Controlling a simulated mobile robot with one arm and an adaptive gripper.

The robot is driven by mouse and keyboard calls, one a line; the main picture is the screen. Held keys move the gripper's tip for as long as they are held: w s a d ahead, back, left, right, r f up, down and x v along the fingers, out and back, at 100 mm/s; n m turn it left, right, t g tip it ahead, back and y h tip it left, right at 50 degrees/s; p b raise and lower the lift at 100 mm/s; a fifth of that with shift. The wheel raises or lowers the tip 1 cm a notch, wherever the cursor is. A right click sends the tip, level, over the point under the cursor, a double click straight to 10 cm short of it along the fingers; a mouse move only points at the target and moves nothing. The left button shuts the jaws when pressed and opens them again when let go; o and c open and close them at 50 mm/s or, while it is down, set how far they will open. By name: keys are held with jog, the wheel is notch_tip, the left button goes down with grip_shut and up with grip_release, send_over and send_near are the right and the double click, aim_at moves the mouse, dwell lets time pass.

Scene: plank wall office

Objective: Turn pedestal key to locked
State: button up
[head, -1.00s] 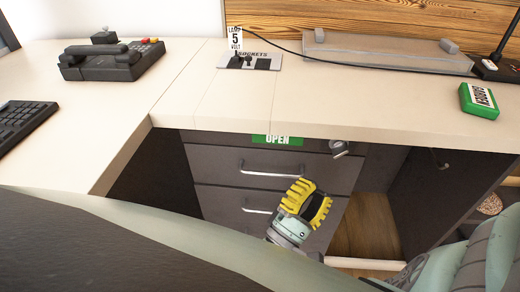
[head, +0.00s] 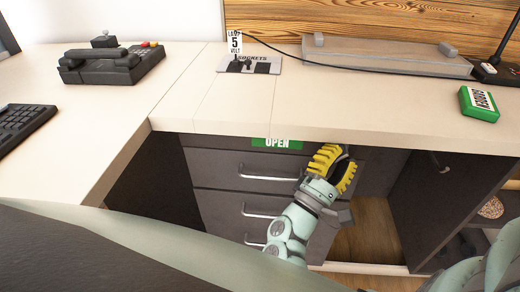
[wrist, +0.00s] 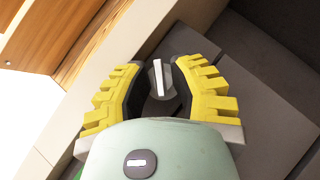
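The grey pedestal (head: 235,172) with its drawers stands under the desk. A green "OPEN" label (head: 277,143) is at its top edge. My gripper (head: 343,158) is at the pedestal's upper right, just below the desk edge. In the head view my gripper mostly hides the key and lock.
The desk top (head: 330,110) overhangs close above my gripper. A telephone (head: 100,66), a socket plate (head: 250,64) and a green box (head: 479,103) rest on it. An open space with a wooden floor (head: 370,235) lies right of the pedestal.

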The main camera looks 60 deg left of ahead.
grip_shut()
jog(key=shift+s, duration=0.1)
jog(key=m+h, duration=0.1)
jog(key=m+g+p, duration=0.1)
jog(key=shift+r+m+h, duration=0.2)
jog(key=shift+m+h, duration=0.2)
jog(key=shift+m+g+h+p, duration=0.3)
jog(key=shift+m+h+p, duration=0.25)
jog(key=shift+m, duration=0.25)
jog(key=shift+f+m+g, duration=0.15)
jog(key=shift+m+g, duration=0.25)
